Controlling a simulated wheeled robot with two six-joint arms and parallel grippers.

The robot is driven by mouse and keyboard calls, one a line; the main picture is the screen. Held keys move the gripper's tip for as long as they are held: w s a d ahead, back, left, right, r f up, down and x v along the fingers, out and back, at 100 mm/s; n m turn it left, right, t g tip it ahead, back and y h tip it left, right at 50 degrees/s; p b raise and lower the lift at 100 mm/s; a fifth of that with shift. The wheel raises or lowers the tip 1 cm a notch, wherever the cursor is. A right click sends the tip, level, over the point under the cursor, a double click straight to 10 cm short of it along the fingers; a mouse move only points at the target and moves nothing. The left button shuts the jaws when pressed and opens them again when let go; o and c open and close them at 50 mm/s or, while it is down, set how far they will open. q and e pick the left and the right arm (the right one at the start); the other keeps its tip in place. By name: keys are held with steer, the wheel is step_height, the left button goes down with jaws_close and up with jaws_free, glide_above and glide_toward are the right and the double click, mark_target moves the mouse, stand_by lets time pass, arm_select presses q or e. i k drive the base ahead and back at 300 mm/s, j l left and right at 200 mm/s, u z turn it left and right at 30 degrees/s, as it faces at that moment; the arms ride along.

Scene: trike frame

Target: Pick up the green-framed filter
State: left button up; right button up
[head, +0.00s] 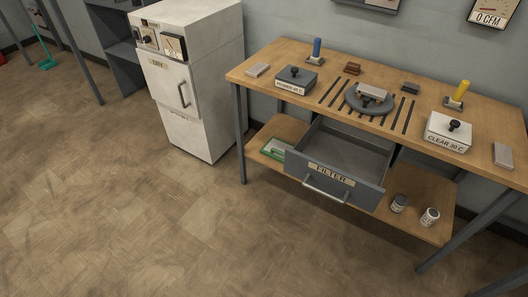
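The green-framed filter (274,147) lies flat on the lower shelf of the wooden workbench, at the shelf's left part. Its right end is partly hidden behind the grey drawer front. The drawer (333,177), labelled FILTER, is pulled out under the bench top, and its inside looks empty. Neither of my grippers shows in the head view.
The bench top (313,58) carries labelled boxes, a blue and a yellow handle, and a round grey plate over slots. A white cabinet (196,75) labelled DRY stands left of the bench. The floor in front is clear.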

mark_target(283, 149)
steer(key=i+l+z, duration=0.5)
steer(key=i, duration=0.45)
steer(key=i+l+z, duration=0.25)
steer(key=i, duration=0.25)
steer(key=j, duration=0.1)
